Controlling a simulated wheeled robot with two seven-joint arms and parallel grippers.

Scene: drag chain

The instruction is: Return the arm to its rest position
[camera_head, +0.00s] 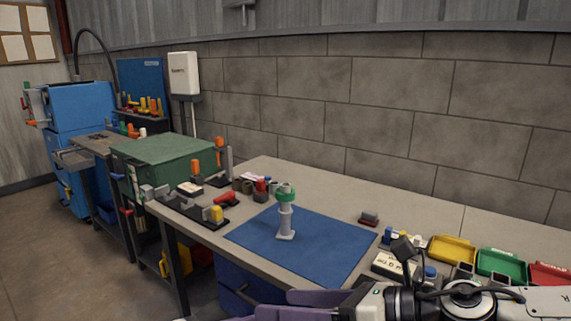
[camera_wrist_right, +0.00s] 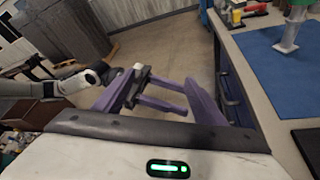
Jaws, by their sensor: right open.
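My right gripper (camera_head: 302,304) is low at the bottom of the head view, in front of the workbench's front edge. Its purple fingers are apart with nothing held. In the right wrist view my right gripper (camera_wrist_right: 165,95) shows open over the floor, beside the bench. My left arm (camera_wrist_right: 45,88) shows at the left of the wrist view; its jaws cannot be told clearly there. A pale upright stand with a green ring (camera_head: 286,210) is on the blue mat (camera_head: 330,246), apart from my right gripper. My left gripper does not show in the head view.
The workbench (camera_head: 268,170) runs along a block wall. Yellow (camera_head: 452,250), green (camera_head: 500,262) and red bins stand at right, beside my right arm. Small parts and a green box (camera_head: 165,153) are at left. Bare floor (camera_head: 60,275) lies at far left.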

